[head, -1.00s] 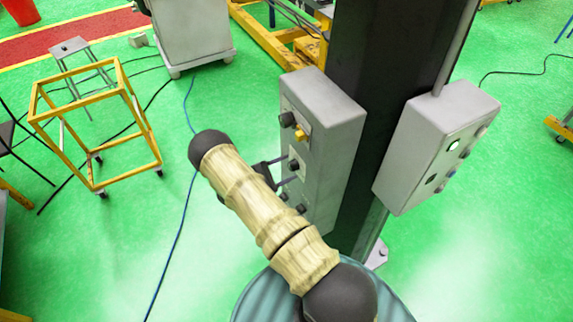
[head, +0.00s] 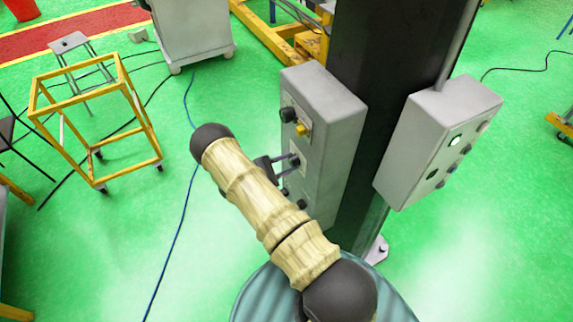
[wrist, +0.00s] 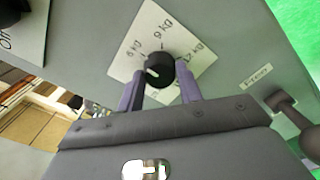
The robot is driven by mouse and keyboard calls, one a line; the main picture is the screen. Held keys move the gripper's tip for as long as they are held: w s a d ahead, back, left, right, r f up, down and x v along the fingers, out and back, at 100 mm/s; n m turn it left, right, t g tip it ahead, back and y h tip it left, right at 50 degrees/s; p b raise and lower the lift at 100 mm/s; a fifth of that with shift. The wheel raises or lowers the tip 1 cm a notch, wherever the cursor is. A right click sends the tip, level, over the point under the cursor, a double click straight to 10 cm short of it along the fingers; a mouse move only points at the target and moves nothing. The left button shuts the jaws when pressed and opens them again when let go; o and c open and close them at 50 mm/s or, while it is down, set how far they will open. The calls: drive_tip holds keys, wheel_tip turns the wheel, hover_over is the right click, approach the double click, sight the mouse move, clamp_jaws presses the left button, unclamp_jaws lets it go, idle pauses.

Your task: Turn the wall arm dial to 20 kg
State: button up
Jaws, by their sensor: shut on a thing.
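The grey control box (head: 325,140) is mounted on the dark column in the head view. The dial is a round black knob (wrist: 158,73) with a white pointer mark, on a white label plate (wrist: 186,46) in the wrist view. The plate carries several kg markings, rotated in the picture and partly blocked by the fingers; the mark points left and slightly down. My gripper (wrist: 161,84) has its two purple-grey fingers either side of the knob, shut on it. In the head view my gripper (head: 284,164) reaches the box's front face, where the knob is small.
More knobs sit above and below on the same face, including a black knob (head: 288,114) and a yellow switch (head: 303,129). A lever-like black handle (wrist: 291,108) is close right in the wrist view. A second grey box (head: 430,150) hangs on the column's right.

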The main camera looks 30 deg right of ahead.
drive_tip(key=m+b, duration=0.5)
drive_tip(key=shift+f, duration=0.25)
drive_tip(key=m+b, duration=0.3)
drive_tip(key=shift+m, duration=0.3)
drive_tip(key=m+b, duration=0.3)
drive_tip(key=shift+m, duration=0.4)
drive_tip(key=m+b, duration=0.4)
drive_tip(key=m, duration=0.2)
drive_tip(key=m+b, duration=0.5)
drive_tip(key=m, duration=0.1)
drive_tip(key=shift+f+m, duration=0.1)
drive_tip(key=shift+m, duration=0.2)
drive_tip(key=m+b, duration=0.6)
drive_tip(key=shift+b, duration=0.35)
drive_tip(key=m+b, duration=0.5)
drive_tip(key=b, duration=0.1)
drive_tip(key=shift+f+m+b, duration=0.15)
drive_tip(key=shift+m+b, duration=0.2)
drive_tip(key=shift+m, duration=0.05)
drive_tip(key=m+b, duration=0.9)
drive_tip(key=b, duration=0.6)
drive_tip(key=shift+m, duration=0.4)
drive_tip(key=shift+r+m+b, duration=0.3)
drive_tip(key=shift+m+b, duration=0.2)
drive_tip(key=shift+b, duration=0.1)
drive_tip(key=shift+r, duration=0.1)
